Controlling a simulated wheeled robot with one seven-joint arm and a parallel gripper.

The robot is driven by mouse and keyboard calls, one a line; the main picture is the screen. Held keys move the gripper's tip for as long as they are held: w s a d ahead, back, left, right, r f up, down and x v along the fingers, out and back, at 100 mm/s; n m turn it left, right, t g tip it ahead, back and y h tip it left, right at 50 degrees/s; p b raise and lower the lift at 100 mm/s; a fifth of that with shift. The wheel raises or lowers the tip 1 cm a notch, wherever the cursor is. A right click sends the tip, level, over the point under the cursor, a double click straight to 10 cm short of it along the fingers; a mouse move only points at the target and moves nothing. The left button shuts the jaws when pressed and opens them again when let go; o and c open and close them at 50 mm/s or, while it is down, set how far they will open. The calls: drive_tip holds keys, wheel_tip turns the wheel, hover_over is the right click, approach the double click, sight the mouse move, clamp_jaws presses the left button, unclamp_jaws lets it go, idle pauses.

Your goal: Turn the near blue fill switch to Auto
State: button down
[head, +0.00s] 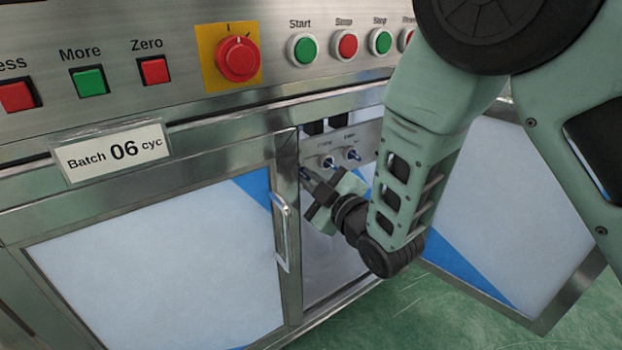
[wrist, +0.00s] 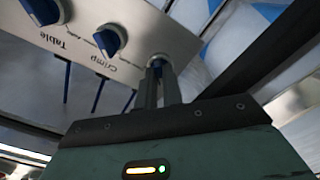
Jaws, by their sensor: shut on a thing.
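The near blue switch (wrist: 157,62) sits at the end of the row on a grey panel inside the open cabinet. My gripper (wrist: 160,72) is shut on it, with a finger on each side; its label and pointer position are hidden. In the head view my gripper (head: 304,174) reaches in at the left edge of the opening and covers this switch. Two other blue switches, labelled Crimp (wrist: 110,38) and Table (wrist: 42,10), appear upside down in the wrist view. They also show in the head view, small and blurred.
A closed cabinet door (head: 150,260) with a vertical handle (head: 281,232) stands just left of my gripper. An open door (head: 520,200) is at right, behind my arm. Above is a button panel with a red knob (head: 238,59) on yellow. A Batch 06 cyc sign (head: 112,151) hangs below.

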idle(0.3)
drive_tip(key=c, duration=1.5)
unclamp_jaws()
drive_tip(key=shift+c, duration=0.2)
